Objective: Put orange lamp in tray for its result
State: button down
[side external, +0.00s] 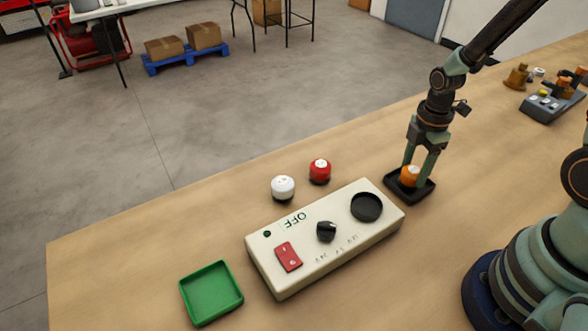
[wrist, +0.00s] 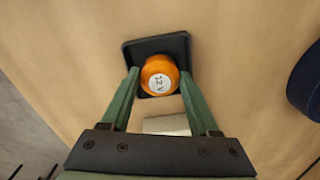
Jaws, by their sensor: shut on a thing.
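The orange lamp (side external: 409,176) sits in or just above the black tray (side external: 424,193), to the right of the test box. My gripper (side external: 416,170) points down with its fingers on both sides of the lamp, shut on it. In the wrist view the lamp (wrist: 160,75) shows its top with a "12 V" label, between my green fingers (wrist: 158,85). The black tray (wrist: 140,52) lies beneath it. I cannot tell if the lamp touches the tray floor. A green tray (side external: 211,293) stands empty at the front left.
The cream test box (side external: 325,240) reads OFF and has a red switch (side external: 289,257), a dark knob (side external: 326,231) and an empty round socket (side external: 366,207). A white lamp (side external: 283,187) and a red lamp (side external: 320,170) stand behind it. More gear (side external: 552,103) stands at the far right.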

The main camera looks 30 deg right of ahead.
jog(key=shift+f, duration=0.1)
jog(key=shift+c, duration=0.7)
grip_release()
notch_tip(320, 180, up, 12)
notch_tip(320, 180, up, 10)
jog(key=f+m+t, duration=0.1)
jog(key=m+t, duration=0.4)
jog(key=m, duration=0.8)
send_over(414, 169)
jog(key=s+a, duration=0.2)
jog(key=a, duration=0.3)
jog(key=shift+a+r+m+t, duration=0.3)
jog(key=shift+r+m, duration=0.35)
jog(key=shift+m, duration=0.35)
